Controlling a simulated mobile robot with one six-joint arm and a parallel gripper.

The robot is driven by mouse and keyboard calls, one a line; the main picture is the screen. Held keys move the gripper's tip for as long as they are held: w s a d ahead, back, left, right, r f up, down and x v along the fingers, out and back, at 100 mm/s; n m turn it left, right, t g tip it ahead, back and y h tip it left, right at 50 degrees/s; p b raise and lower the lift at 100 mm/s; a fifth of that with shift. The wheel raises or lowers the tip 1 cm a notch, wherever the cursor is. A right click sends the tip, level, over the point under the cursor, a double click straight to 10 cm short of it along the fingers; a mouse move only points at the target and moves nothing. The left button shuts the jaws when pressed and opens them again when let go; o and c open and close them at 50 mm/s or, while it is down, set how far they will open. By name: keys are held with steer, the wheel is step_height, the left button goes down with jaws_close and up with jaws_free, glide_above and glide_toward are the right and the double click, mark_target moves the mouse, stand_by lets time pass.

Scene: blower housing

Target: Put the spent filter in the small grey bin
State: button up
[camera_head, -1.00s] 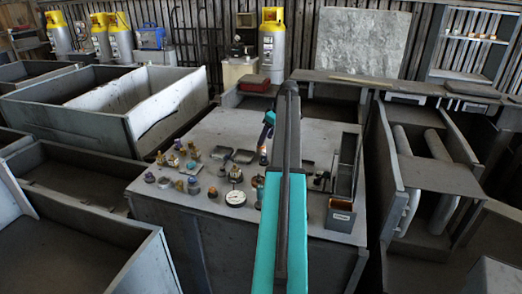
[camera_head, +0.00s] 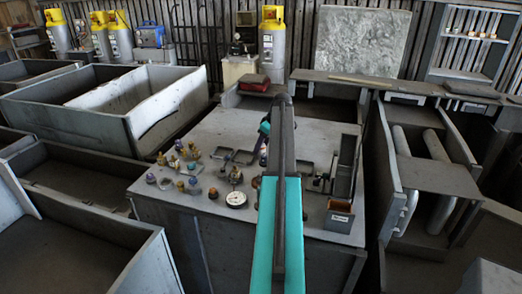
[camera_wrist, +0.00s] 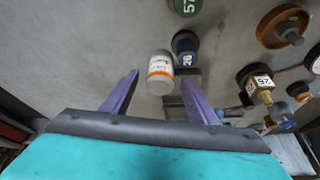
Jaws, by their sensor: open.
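A white cylinder with an orange band (camera_wrist: 160,72) stands out between my fingertips in the wrist view; I cannot tell for sure that it is the spent filter. My gripper (camera_wrist: 159,78) is open, with one purple finger on each side of the cylinder and no visible grip on it. In the head view my arm hides most of the gripper. Small grey open trays (camera_head: 243,157) lie on the bench, left of my arm. I cannot tell which container is the small grey bin.
The grey bench (camera_head: 190,215) holds several fittings and a round gauge (camera_head: 236,199), left of my arm. An open box with a label (camera_head: 340,216) stands at the right edge. A dark numbered cylinder (camera_wrist: 185,48) is close beside the white one.

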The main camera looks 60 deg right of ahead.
steer(key=shift+x, duration=0.85)
steer(key=c, duration=1.4)
steer(key=shift+o, duration=0.2)
steer(key=shift+r, duration=0.15)
steer(key=shift+r+b, duration=1.4)
steer(key=shift+r, duration=3.5)
